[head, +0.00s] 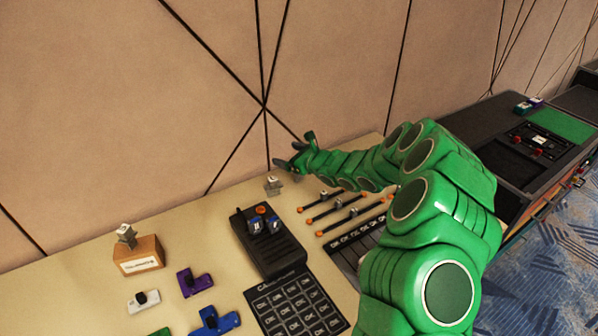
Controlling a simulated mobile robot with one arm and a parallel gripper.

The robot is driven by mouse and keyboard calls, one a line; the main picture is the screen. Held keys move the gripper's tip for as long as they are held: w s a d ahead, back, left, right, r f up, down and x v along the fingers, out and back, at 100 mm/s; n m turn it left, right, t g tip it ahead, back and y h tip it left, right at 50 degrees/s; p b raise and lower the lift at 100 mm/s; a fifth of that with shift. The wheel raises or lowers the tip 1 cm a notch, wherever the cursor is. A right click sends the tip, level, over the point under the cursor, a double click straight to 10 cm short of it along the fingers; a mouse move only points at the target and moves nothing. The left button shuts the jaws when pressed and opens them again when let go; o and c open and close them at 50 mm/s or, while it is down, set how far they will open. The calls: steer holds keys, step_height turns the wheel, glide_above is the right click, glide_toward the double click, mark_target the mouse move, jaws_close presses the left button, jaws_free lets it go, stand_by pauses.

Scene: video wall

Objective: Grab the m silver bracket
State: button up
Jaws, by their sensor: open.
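A small silver-grey bracket (273,186) stands on the table near the wall, with a pale label on top too small to read. Another silver-grey bracket (126,236) stands on an orange-brown box (139,257) at the left. I cannot tell which one carries the letter m. My gripper (294,150) is open with nothing visible between its fingers. In the picture it is just above and right of the bracket by the wall. The real gap between them is hard to judge.
A black device (268,244) with blue pieces stands mid-table. Black rods (335,213) with orange ends lie to its right, and a black printed mat (296,306) in front. White (143,301), purple (195,282) and blue (215,322) pieces lie at the left front. The wall (150,120) borders the table.

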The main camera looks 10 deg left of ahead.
steer(key=w+d+f+m+h, duration=0.1)
steer(key=f, duration=0.3)
steer(key=w+d+f+m+t+h, duration=0.1)
steer(key=d+f+m, duration=0.1)
steer(key=f, duration=0.1)
steer(key=w+d+f+m+h, duration=0.1)
steer(key=w+d+f, duration=0.1)
steer(key=f, duration=0.2)
steer(key=shift+f, duration=0.35)
steer(key=shift+x, duration=1.35)
steer(key=shift+w+a+f, duration=0.3)
steer(key=shift+w+a, duration=0.2)
steer(key=shift+w, duration=0.25)
steer(key=shift+w+a+f, duration=0.35)
steer(key=shift+w+a, duration=0.15)
steer(key=shift+w, duration=0.3)
steer(key=shift+w+a+f, duration=0.2)
steer(key=shift+w+a, duration=0.15)
steer(key=shift+a, duration=0.15)
steer(key=c, duration=1.2)
steer(key=shift+r, duration=0.1)
